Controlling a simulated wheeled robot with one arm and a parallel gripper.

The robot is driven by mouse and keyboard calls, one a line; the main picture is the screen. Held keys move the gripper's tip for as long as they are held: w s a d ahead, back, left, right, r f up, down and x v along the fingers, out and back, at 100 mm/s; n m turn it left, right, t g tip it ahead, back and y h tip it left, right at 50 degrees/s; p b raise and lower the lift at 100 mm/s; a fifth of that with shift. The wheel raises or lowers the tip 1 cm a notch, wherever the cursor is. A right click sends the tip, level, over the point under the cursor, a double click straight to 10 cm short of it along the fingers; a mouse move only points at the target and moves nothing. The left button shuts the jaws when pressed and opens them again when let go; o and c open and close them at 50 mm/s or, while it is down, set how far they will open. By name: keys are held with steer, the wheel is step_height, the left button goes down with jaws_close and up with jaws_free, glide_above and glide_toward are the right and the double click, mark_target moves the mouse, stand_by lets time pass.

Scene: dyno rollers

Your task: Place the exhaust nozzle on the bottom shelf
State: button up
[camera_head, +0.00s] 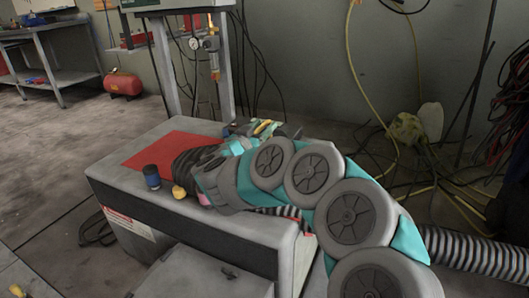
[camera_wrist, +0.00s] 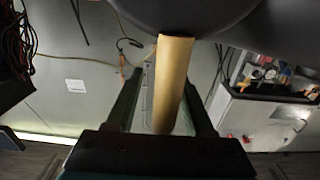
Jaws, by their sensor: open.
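My arm reaches over a grey bench in the head view, with its far end beside a dark ribbed piece (camera_head: 187,168) on a red mat (camera_head: 165,149). This piece may be the exhaust nozzle; I cannot tell for certain. My gripper (camera_wrist: 160,95) is open in the wrist view. A tan cylinder (camera_wrist: 172,80) shows between its fingers, and I cannot tell whether they touch it. A dark rounded shape (camera_wrist: 190,14) fills the top of that view. The fingertips are hidden in the head view. A workbench at the far left has a low shelf (camera_head: 68,77).
A blue-and-black can (camera_head: 152,177) and a small yellow object (camera_head: 179,192) stand on the grey bench (camera_head: 120,180). A red tank (camera_head: 123,85) sits on the floor behind. Hoses and cables crowd the right side. The floor at left looks mostly clear.

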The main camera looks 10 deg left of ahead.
jaws_close()
stand_by(0.3)
steer(key=shift+r, duration=0.1)
stand_by(1.0)
